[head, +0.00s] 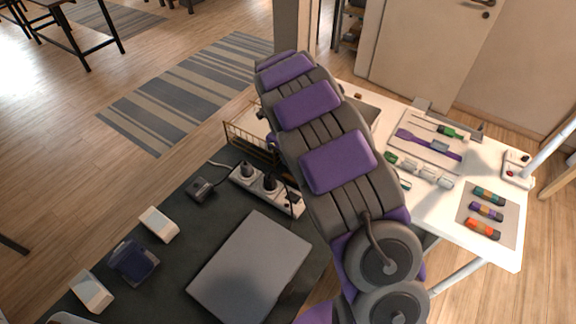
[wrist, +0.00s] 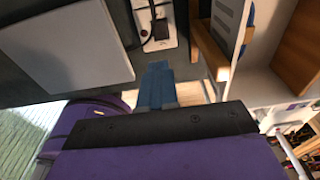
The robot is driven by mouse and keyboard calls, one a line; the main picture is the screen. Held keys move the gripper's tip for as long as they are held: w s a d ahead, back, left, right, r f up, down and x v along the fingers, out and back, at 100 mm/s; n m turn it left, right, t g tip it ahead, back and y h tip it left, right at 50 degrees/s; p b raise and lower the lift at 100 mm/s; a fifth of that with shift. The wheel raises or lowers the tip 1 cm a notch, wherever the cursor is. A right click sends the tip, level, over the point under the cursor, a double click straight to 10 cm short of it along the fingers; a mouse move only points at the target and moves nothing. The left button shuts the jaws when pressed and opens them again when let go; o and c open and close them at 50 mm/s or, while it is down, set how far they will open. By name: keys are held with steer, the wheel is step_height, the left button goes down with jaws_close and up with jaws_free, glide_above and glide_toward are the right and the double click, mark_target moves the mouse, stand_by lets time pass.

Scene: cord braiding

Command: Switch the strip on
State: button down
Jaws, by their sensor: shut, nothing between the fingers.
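The white power strip (head: 282,200) lies on the dark desk mat, running beside a wire basket, with black plugs (head: 269,182) in it. A small dark part, possibly its switch (head: 295,198), shows at its near right end, beside my arm. I cannot tell whether it is on. In the wrist view, part of the strip (wrist: 147,22) with a dark plug or cord shows at the top. My gripper (wrist: 157,68) has blue fingers closed together and empty, pointing toward the strip's end. Contact cannot be told. In the head view my arm hides the gripper.
A closed grey laptop (head: 250,266) lies close in front of the strip. A wire basket (head: 246,140) stands behind it. A dark adapter (head: 202,189) sits to its left. A white table (head: 445,215) with tools is at right, beyond my arm.

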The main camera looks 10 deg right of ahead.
mark_target(296, 197)
steer(key=shift+r, duration=0.55)
steer(key=f, duration=0.1)
steer(key=d+f+p, duration=0.1)
steer(key=s+f, duration=0.1)
steer(key=shift+d+f+p, duration=0.15)
steer(key=shift+f+p, duration=0.15)
steer(key=f+b, duration=0.1)
steer(key=f, duration=0.3)
steer(key=s+f+b, duration=0.1)
steer(key=f, duration=0.4)
steer(key=d+f, duration=0.1)
steer(key=f, duration=0.4)
steer(key=shift+s+d+b, duration=0.1)
steer(key=shift+s+b, duration=0.05)
steer(key=shift+b, duration=0.25)
